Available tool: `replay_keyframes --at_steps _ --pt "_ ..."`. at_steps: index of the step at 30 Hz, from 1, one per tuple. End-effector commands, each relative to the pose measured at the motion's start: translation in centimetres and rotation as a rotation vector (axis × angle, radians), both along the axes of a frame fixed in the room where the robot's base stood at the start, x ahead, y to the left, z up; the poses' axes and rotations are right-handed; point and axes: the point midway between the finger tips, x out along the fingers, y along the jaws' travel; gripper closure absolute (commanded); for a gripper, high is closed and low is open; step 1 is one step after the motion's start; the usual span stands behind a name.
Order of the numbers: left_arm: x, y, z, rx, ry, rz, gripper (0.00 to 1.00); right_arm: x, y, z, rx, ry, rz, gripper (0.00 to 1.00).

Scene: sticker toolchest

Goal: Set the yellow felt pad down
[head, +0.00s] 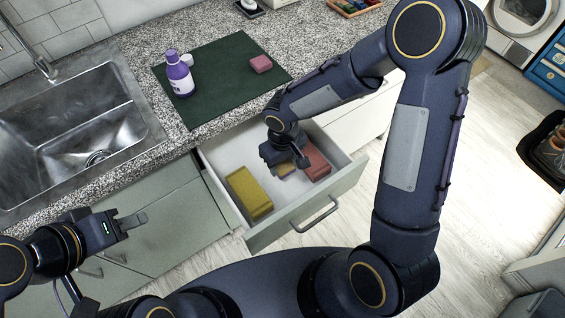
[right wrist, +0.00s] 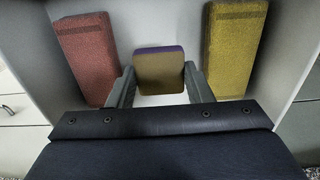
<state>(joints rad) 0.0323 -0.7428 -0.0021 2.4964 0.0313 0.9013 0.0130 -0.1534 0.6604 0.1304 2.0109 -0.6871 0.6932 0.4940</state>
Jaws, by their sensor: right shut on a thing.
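The yellow felt pad (right wrist: 161,73) is between the two fingers of my right gripper (right wrist: 158,84), which is shut on it. In the right wrist view the pad shows a purple edge along its far side. In the head view the pad (head: 286,169) is partly hidden by the gripper (head: 284,160), which is inside the open drawer (head: 223,163). I cannot tell whether the pad touches the drawer floor. My left gripper (head: 128,222) is away to the left, in front of the cabinets; its finger gap is not clear.
In the drawer, a yellow block (head: 249,192) lies left of the gripper and a red block (head: 316,163) right of it. On the counter, a green mat (head: 222,98) carries a purple bottle (head: 179,75) and a pink block (head: 261,63). A sink (head: 75,130) is at left.

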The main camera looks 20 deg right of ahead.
Motion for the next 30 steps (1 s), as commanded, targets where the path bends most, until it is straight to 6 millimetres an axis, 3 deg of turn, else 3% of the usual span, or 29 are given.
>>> replay_keyframes --at_steps 3,15,28,29,30 --pt "0.0 0.0 0.0 0.000 0.000 0.000 0.64 -0.1 0.0 -2.2 -0.001 0.004 0.001 0.72" --pt "0.0 0.0 -0.1 0.000 0.000 0.000 0.64 0.0 0.0 -6.8 -0.001 0.002 0.000 0.72" --pt "0.0 0.0 -0.6 0.000 0.000 0.000 0.64 0.0 0.0 -7.5 0.000 -0.001 -0.002 0.72" --pt "0.0 0.0 -0.6 0.000 0.000 0.000 0.64 0.0 0.0 -7.5 0.000 -0.001 -0.002 0.53" --pt "0.0 0.0 -0.5 0.000 0.000 0.000 0.64 0.0 0.0 -7.4 0.000 -0.001 -0.002 0.48"
